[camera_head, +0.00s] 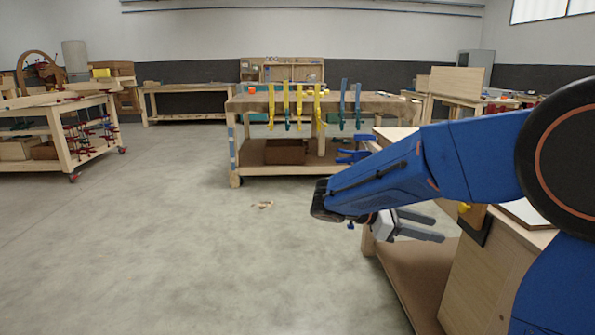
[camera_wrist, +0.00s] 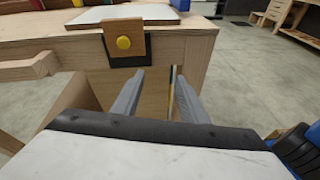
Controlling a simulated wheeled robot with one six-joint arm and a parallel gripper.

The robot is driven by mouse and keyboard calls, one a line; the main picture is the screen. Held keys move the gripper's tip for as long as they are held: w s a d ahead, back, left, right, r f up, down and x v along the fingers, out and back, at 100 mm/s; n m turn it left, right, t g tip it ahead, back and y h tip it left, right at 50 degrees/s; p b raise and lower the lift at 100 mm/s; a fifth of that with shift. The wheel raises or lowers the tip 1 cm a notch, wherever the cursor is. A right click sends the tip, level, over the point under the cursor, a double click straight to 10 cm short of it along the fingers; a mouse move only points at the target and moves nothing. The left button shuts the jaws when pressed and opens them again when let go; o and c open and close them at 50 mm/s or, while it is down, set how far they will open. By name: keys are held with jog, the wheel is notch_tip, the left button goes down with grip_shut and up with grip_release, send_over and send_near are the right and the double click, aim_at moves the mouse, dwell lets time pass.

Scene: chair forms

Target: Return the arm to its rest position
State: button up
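My blue arm (camera_head: 400,175) reaches in from the right of the head view, its upper part level with the bench top. My gripper (camera_head: 440,227) is at its end, beside the near wooden workbench (camera_head: 485,285), with its two grey fingers pointing right. In the wrist view the gripper (camera_wrist: 157,95) shows its two fingers apart with nothing between them. Whether the fingers touch the bench cannot be told.
A white board (camera_wrist: 125,13) lies on the near bench top.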

jog(key=s+d+f+m+y, duration=0.2)
jog(key=s+f+m+y, duration=0.15)
jog(key=s, duration=0.35)
jog(key=s+d+f+m+y, duration=0.1)
jog(key=s+f+m+y, duration=0.25)
jog(key=s, duration=0.45)
jog(key=s+a+f+m+t+y, duration=0.2)
jog(key=s+a+m+t+y, duration=0.3)
jog(key=s+a+m+y, duration=0.2)
jog(key=shift+s+f+m+t+y, duration=0.3)
jog(key=shift+s+f+m+y, duration=0.1)
jog(key=shift+s+m, duration=0.35)
